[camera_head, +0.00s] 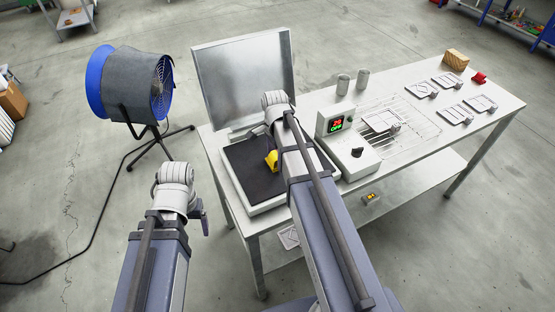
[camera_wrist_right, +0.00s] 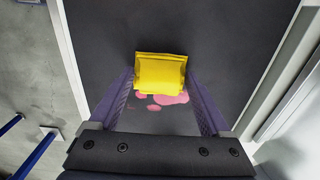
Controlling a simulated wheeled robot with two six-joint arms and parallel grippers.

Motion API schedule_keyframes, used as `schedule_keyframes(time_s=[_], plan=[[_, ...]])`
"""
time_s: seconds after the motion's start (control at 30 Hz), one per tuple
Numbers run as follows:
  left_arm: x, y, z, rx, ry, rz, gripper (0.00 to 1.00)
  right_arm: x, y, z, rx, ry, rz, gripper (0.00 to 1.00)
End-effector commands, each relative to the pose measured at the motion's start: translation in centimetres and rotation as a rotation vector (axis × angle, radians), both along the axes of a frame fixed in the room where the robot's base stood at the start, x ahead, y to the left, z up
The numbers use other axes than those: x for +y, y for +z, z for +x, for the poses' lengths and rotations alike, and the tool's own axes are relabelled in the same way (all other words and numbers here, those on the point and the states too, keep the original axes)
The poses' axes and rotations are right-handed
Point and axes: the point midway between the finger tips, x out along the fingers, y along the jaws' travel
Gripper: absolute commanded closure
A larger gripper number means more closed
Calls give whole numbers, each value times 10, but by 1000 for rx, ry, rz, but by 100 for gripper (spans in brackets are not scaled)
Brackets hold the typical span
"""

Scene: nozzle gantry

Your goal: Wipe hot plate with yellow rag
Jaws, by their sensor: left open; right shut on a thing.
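The yellow rag (camera_head: 271,160) is over the dark hot plate (camera_head: 241,186) at the left end of the table. In the right wrist view the rag (camera_wrist_right: 160,66) is between the fingers of my right gripper (camera_wrist_right: 160,82), which is shut on it. Pink smears (camera_wrist_right: 168,99) show on the plate (camera_wrist_right: 220,40) right beside the rag, on the side nearer my wrist. In the head view my right arm hides part of the plate. My left gripper (camera_head: 204,222) is open and empty, off the table's left side, and mostly hidden.
An upright metal panel (camera_head: 243,75) stands behind the plate. A control box (camera_head: 346,145) with a lit display is to its right. Two metal cups (camera_head: 352,83), several small plates (camera_head: 450,115) and a wooden block (camera_head: 456,59) are further along. A blue fan (camera_head: 128,85) stands left.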

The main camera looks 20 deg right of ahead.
Motion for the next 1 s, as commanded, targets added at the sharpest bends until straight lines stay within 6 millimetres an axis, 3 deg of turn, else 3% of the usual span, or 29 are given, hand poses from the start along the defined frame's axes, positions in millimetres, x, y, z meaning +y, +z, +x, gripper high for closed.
schedule_keyframes(time_s=[0.23,0.6,1.0], plan=[[0,0,0,0,0,0,17,0,0,6,1,0,-1,63],[0,-3,0,0,0,0,17,2,-3,37,0,0,-1,63],[0,-3,0,0,0,0,17,3,-3,48,-4,0,-1,63]])
